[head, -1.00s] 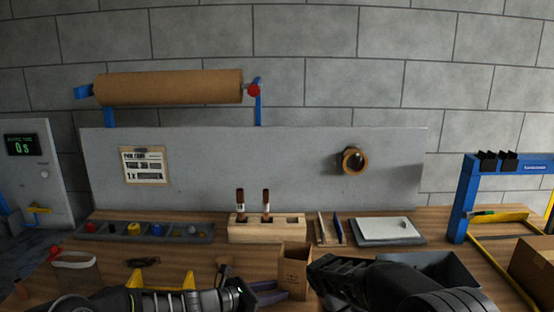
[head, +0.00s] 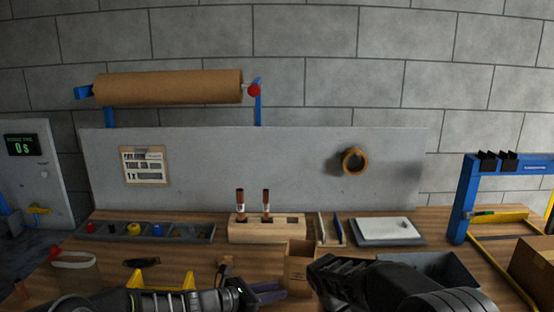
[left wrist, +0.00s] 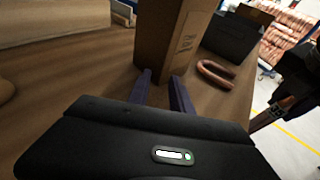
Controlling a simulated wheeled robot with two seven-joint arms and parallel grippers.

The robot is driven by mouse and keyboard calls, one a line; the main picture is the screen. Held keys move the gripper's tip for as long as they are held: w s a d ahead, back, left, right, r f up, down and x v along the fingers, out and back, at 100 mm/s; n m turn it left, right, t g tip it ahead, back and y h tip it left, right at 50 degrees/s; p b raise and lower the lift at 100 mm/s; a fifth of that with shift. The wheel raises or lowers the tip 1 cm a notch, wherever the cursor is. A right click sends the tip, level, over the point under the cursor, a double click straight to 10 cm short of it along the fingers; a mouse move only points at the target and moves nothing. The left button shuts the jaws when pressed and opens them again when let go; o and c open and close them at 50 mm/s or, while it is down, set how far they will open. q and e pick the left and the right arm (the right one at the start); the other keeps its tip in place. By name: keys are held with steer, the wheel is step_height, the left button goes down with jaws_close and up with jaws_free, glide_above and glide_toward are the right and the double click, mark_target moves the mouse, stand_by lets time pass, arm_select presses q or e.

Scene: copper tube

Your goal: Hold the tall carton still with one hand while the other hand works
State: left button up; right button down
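The tall brown carton (head: 300,265) stands upright on the bench at the front middle in the head view, its top open. It also fills the upper middle of the left wrist view (left wrist: 170,40). My left gripper (head: 268,292) is low at its left side. In the left wrist view my left gripper's two fingers (left wrist: 161,78) are apart, with the carton's lower part just beyond their tips; contact is unclear. My right gripper (head: 322,268) is close to the carton's right side in the head view; its fingers are too dark to read. A U-shaped copper tube (left wrist: 216,74) lies beside the carton.
A wooden block (head: 266,230) with two copper-coloured pieces stands behind the carton. A grey bin (head: 440,268) is at right, near my right arm. A parts tray (head: 185,232) and yellow stand (head: 160,280) are at left. A blue frame (head: 465,195) rises far right.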

arm_select(q)
steer(key=o, duration=1)
